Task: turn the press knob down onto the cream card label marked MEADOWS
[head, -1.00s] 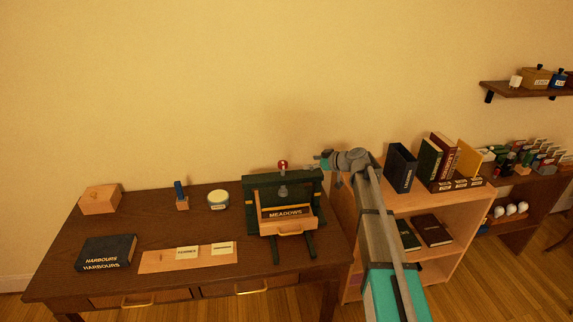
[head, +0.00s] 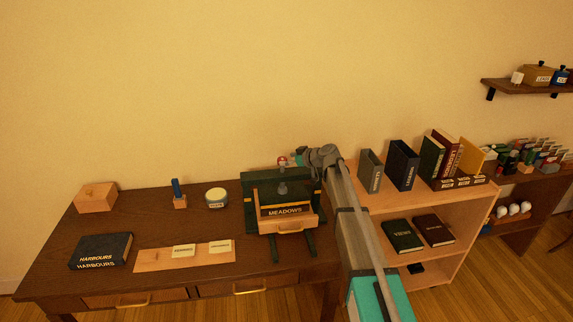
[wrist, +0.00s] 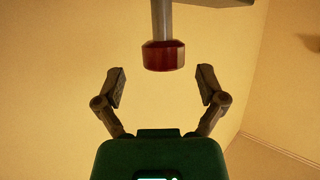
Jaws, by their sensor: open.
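The dark green press (head: 249,190) stands at the right end of the desk. Its red knob (head: 282,161) is at the top, on a grey screw; in the wrist view the red knob (wrist: 163,56) hangs on a grey shaft between and just beyond the fingertips. My gripper (wrist: 161,84) is open, with one finger on each side of the knob and a visible gap to each. In the head view my gripper (head: 297,159) reaches the knob from the right. A label marked MEADOWS (head: 285,211) shows in the press above a wooden drawer front with a brass handle.
The desk (head: 110,215) also holds a black HARBOURS book (head: 101,250), a wooden board (head: 150,260) with two cream cards, a wooden block (head: 96,197), a small stamp (head: 178,193) and a round tin (head: 216,197). A bookshelf (head: 455,215) with books stands right of the desk.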

